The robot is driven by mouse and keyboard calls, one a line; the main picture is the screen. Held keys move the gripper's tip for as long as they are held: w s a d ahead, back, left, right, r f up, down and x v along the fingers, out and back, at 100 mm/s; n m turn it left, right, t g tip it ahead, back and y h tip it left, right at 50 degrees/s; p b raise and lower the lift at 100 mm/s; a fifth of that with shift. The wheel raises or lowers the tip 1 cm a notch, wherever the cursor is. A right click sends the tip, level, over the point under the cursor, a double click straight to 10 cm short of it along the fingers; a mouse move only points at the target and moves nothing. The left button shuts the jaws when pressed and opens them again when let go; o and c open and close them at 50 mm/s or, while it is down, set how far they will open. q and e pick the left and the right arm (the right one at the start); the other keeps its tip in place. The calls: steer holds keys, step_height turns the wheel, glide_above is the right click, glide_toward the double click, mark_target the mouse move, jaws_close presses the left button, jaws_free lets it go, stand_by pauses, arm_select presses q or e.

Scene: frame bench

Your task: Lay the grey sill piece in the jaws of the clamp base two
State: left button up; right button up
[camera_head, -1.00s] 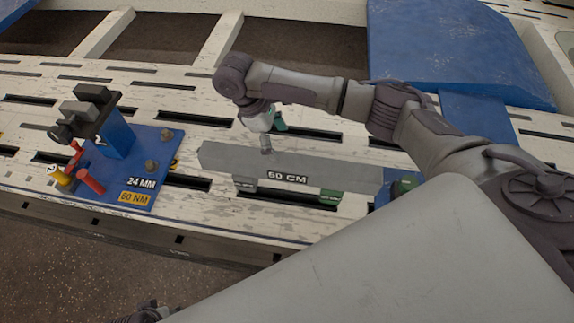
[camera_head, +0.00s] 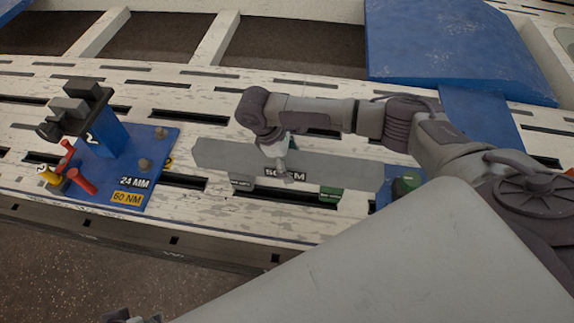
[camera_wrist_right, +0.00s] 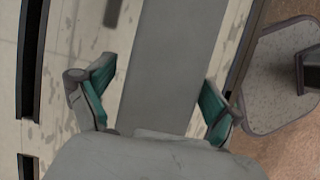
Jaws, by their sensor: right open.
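The grey sill piece (camera_head: 330,171) is a long flat bar with a "60 CM" label, lying on supports on the slotted bench. My right gripper (camera_head: 281,165) is over the middle of the bar and hides part of its label. In the right wrist view, the right gripper (camera_wrist_right: 158,98) is open, with one teal-padded finger on each side of the grey bar (camera_wrist_right: 165,60). Contact with the bar does not show. Clamp base two (camera_head: 100,140), a blue plate with a post, dark jaws (camera_head: 78,105) and a "2" mark, stands at the left. The jaws look empty.
Red and yellow handles (camera_head: 80,181) stick out at the front of the clamp base. A large blue panel (camera_head: 450,50) lies behind. Bench slots run between the clamp and the bar.

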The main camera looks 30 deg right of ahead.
steer(key=shift+c, duration=0.4)
steer(key=c, duration=1.6)
steer(key=shift+w+r, duration=0.15)
jaws_close()
